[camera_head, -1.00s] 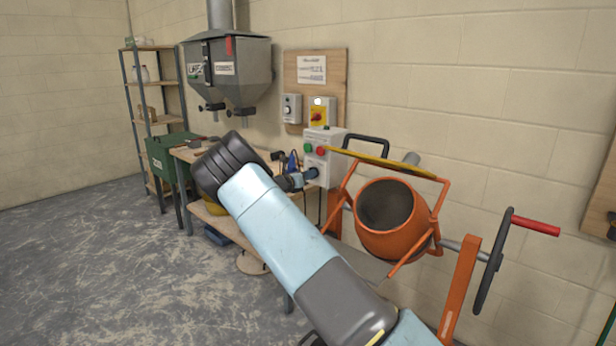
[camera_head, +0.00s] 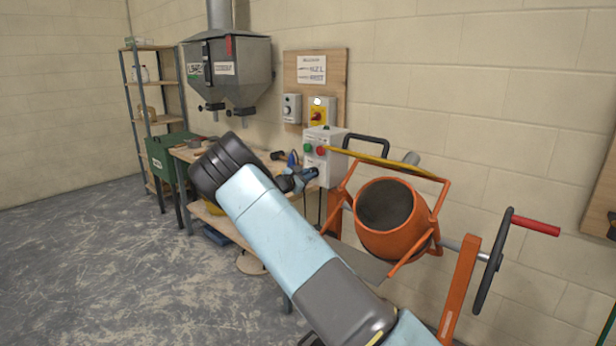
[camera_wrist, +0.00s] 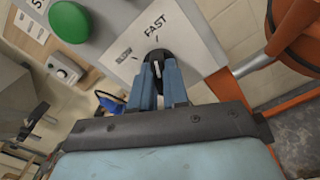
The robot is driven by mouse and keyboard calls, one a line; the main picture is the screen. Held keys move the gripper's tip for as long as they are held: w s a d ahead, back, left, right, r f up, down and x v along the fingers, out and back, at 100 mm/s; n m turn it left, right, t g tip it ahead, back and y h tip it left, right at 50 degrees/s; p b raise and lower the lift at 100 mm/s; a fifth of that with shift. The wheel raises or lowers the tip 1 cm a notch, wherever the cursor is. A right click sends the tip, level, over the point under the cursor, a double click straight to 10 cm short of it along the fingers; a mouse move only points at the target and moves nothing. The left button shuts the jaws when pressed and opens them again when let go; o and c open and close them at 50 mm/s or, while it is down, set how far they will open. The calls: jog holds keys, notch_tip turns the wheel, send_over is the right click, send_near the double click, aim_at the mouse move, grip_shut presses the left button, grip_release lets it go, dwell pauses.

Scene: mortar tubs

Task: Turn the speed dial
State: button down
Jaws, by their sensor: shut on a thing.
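The speed dial (camera_wrist: 157,60) is a black knob with a pale pointer line, on a light plate printed "FAST" and a second, smaller word that looks like "SLOW". It shows in the wrist view at upper centre. My gripper (camera_wrist: 160,75) has its two blue fingers shut on the dial, one on each side. In the head view my gripper (camera_head: 312,174) reaches the lower front of the grey control box (camera_head: 330,140). The dial itself is mostly hidden there by the fingers.
A green button (camera_wrist: 69,21) sits close to the dial on the same box. The orange mixer (camera_head: 388,212) stands just right of the box, with a yellow bar above it. The workbench (camera_head: 190,153) is behind my arm. Open floor lies at the left.

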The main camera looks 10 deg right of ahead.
jog(key=shift+f+m, duration=0.15)
jog(key=shift+m, duration=0.45)
jog(key=c, duration=1.1)
grip_release()
jog(key=shift+a, duration=0.1)
jog(key=v, duration=1.3)
jog(key=shift+s+a, duration=0.2)
jog(key=shift+a, duration=0.05)
